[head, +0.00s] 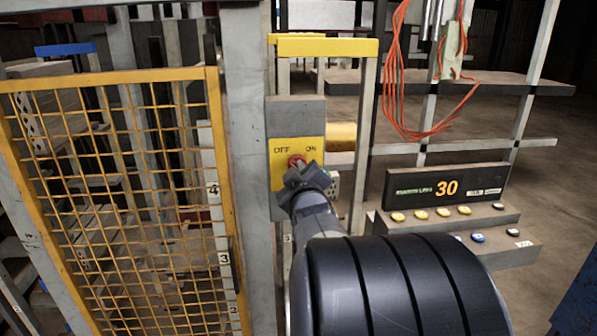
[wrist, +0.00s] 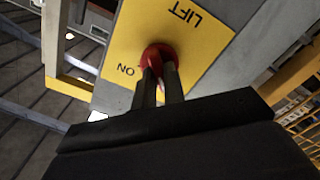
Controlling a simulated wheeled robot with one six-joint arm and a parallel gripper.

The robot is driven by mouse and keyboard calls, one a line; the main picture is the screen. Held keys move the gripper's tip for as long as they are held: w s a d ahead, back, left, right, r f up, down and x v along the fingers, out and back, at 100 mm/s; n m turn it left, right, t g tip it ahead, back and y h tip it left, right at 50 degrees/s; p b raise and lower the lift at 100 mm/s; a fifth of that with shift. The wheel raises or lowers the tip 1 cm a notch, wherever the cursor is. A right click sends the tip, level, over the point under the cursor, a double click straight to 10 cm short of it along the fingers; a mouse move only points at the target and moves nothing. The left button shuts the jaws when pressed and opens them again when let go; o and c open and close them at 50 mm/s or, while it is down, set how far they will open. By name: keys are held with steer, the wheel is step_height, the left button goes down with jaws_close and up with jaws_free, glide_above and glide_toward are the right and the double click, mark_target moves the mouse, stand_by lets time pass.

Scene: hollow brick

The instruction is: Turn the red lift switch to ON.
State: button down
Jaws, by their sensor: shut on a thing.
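The red lift switch (head: 297,160) sits on a yellow plate (head: 312,150) on a grey box, with OFF printed at its left and ON at its right. My gripper (head: 300,172) is at the switch and covers its lower part in the head view. In the wrist view, the red knob (wrist: 158,58) is between the two fingers of my gripper (wrist: 160,78), which are shut on it. The plate (wrist: 125,45) shows the words LIFT and ON there. I cannot tell exactly which way the knob points.
A yellow mesh gate (head: 130,190) stands left of the grey post (head: 247,150). Orange cables (head: 392,90) hang behind. Open floor shows at the far right.

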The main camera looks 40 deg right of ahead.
steer(key=shift+m, duration=0.3)
steer(key=shift+s+d+m, duration=0.1)
steer(key=shift+m, duration=4.2)
steer(key=shift+d+m, duration=0.1)
steer(key=shift+m, duration=4.2)
steer(key=c, duration=1.5)
jaws_free()
